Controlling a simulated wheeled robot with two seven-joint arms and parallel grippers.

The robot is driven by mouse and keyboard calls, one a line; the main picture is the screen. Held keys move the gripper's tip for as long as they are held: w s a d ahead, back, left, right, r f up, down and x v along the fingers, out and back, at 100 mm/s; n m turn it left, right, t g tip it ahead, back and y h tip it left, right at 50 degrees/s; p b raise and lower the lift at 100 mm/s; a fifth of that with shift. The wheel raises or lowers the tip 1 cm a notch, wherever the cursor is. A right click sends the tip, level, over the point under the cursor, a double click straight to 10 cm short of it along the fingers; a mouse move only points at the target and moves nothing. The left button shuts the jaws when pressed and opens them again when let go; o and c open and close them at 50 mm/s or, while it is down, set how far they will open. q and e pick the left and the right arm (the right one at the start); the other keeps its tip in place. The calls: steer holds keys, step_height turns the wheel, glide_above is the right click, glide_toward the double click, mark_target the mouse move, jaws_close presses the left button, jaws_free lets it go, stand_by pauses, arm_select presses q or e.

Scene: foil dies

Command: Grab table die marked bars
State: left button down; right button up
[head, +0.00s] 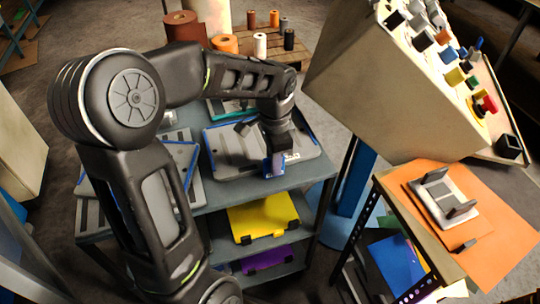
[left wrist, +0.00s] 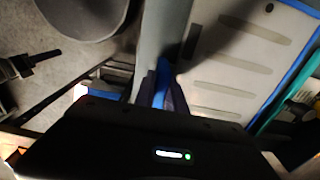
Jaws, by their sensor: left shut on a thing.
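A grey die plate with a blue edge (head: 225,150) lies on the top of a grey rack; it also shows in the left wrist view (left wrist: 235,75), with several long bar-shaped marks on its face. My left gripper (head: 274,165) points down at the plate's front edge, near a small white label. In the left wrist view its fingers (left wrist: 163,88) are shut on a blue part at the plate's edge, which I take as the die's grip. The fingers hide part of that edge. My right gripper is not in view.
Other blue-edged plates (head: 183,155) lie to the left, partly behind my arm. A yellow die (head: 262,218) and a purple one (head: 270,261) sit on lower shelves. A control box (head: 385,90) and an orange-topped table (head: 500,240) stand at right.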

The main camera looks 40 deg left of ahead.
arm_select(q)
steer(key=shift+r, duration=0.2)
steer(key=shift+w+r, duration=0.1)
steer(key=shift+r, duration=1.1)
steer(key=s+d+b, duration=0.3)
steer(key=s+d, duration=0.7)
steer(key=d, duration=0.4)
steer(key=shift+s+d+r, duration=0.2)
steer(key=shift+d+r, duration=0.2)
